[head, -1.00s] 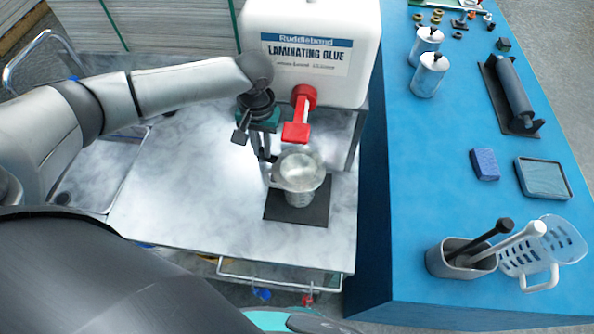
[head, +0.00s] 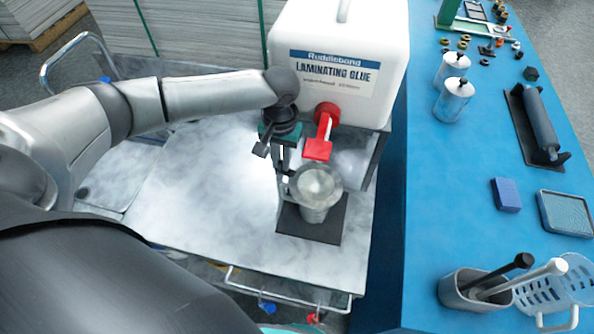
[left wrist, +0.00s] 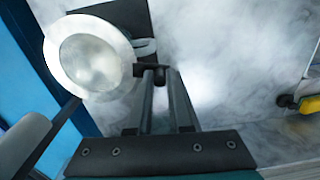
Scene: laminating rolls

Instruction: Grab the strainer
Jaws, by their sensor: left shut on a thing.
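A light-blue, see-through perforated piece with a handle, which looks like the strainer (head: 580,272), is at the lower right of the head view on the blue bench. It is partly cut off by the frame edge. My left gripper (head: 284,178) is far to its left, shut on the handle of a round jug (head: 318,188). The left wrist view shows my left gripper (left wrist: 155,75) at the handle, with the pale round opening of the jug (left wrist: 92,60) beside it. The jug is upright over a dark mat (head: 318,232); I cannot tell whether it touches. My right gripper is not visible.
A white glue container (head: 350,45) with a red tap (head: 320,140) stands behind the jug. On the blue bench (head: 430,190) are a metal holder (head: 458,292) with handled tools, a roller (head: 537,120), a blue block (head: 506,194), a tray (head: 566,213) and two cans.

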